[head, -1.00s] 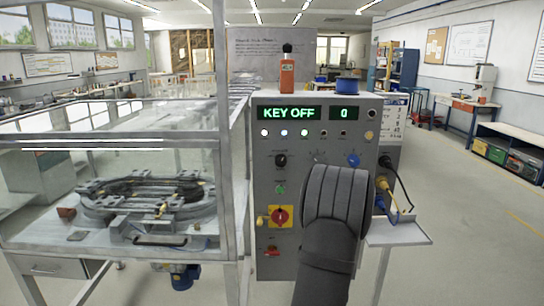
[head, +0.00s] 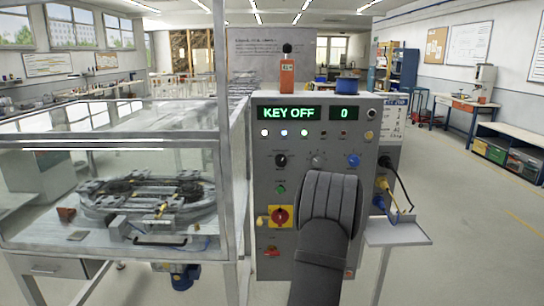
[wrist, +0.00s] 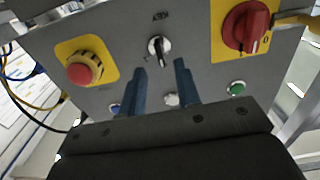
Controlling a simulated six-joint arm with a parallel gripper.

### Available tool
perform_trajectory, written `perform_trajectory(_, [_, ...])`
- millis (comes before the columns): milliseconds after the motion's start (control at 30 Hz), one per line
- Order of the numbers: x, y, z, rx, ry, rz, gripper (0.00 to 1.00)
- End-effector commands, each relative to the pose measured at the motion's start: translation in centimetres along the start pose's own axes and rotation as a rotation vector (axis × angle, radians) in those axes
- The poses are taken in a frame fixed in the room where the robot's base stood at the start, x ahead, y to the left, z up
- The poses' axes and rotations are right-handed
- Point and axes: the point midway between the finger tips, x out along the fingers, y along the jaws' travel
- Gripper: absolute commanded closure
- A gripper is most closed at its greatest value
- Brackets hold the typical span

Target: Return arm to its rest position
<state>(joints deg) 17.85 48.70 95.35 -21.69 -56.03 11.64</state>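My gripper (wrist: 160,68) shows in the wrist view with two blue fingers apart and nothing between them. The fingers point at the grey control panel (wrist: 120,35), which also shows in the head view (head: 262,185). A key switch (wrist: 159,47) is just past the fingertips, apart from them as far as I can tell. In the head view my dark arm covers the panel's lower right, and the gripper itself is hidden behind it. The display (head: 290,113) reads KEY OFF and 0.
A red emergency button (wrist: 84,68) on yellow and a red rotary switch (wrist: 245,27) flank the key switch. A glass-walled enclosure (head: 110,215) with a ring track (head: 150,197) stands left of the panel. A small shelf (head: 400,235) juts out on the right.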

Motion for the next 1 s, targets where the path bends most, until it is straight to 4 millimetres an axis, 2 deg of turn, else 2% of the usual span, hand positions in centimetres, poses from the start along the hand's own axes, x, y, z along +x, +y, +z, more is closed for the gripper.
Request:
perform_trajectory(267, [5.3, -0.1, 0.0, 0.001, 0.001, -0.001, 0.70])
perform_trajectory(600, [4.9, 0.1, 0.0, 0.288, 0.000, 0.000, 0.70])
perform_trajectory(1000, [-2.8, 0.1, 0.0, 0.299, -0.001, 0.002, 0.70])
